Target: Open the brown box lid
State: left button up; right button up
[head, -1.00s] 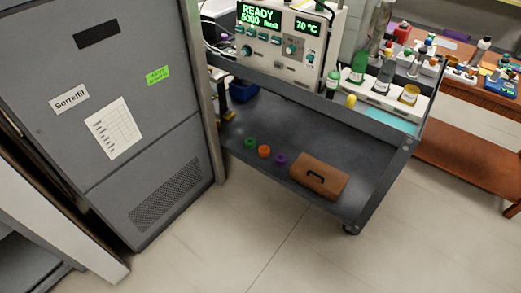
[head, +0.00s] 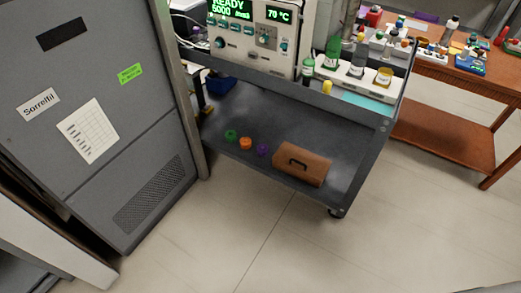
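The brown box (head: 303,166) sits on the lower shelf of the grey cart, near its front edge. Its lid looks closed, with a dark handle (head: 299,159) on the side facing me. Neither of my grippers is in the head view.
Green (head: 231,136), orange (head: 246,143) and purple (head: 262,150) ring-like pieces lie left of the box on the cart shelf (head: 330,138). A machine and bottles stand above. A grey cabinet (head: 85,100) stands left and a brown table (head: 440,125) right. The floor in front is clear.

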aim_at(312, 165)
jog(key=z, duration=0.25)
jog(key=i+j+z, duration=0.1)
jog(key=i+z, duration=0.15)
jog(key=z, duration=0.2)
jog(key=i+j+z, duration=0.2)
jog(key=z, duration=0.2)
jog(key=i+j+z, duration=0.25)
jog(key=z, duration=0.2)
